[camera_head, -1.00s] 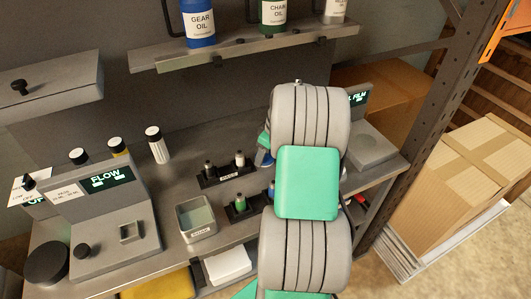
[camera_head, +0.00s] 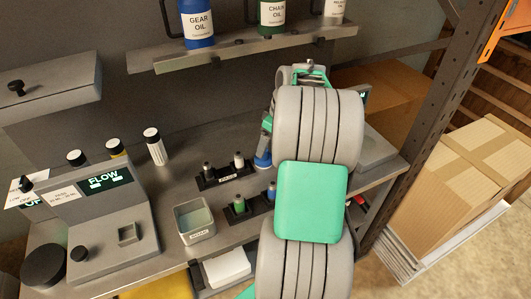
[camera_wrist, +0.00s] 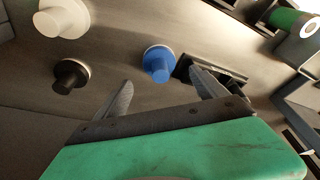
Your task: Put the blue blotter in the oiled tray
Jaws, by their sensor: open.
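A blue knob-shaped piece, apparently the blue blotter (camera_wrist: 158,62), stands on the bench in the wrist view. It is ahead of my open gripper (camera_wrist: 161,80), roughly between the two fingertips and apart from them. In the head view a blue piece (camera_head: 263,158) shows beside my arm, partly hidden. My gripper's fingers are hidden there behind my arm. A small open grey metal tray (camera_head: 183,224) sits on the bench left of my arm. Its label is too small to read, so I cannot tell if it is the oiled tray.
A black piece (camera_wrist: 70,76) and a white piece (camera_wrist: 62,18) stand left of the blue one. Small racks (camera_head: 228,180) of bottles lie near the tray. The FLOW machine (camera_head: 112,240) stands left. An oil shelf (camera_head: 235,50) hangs above the bench.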

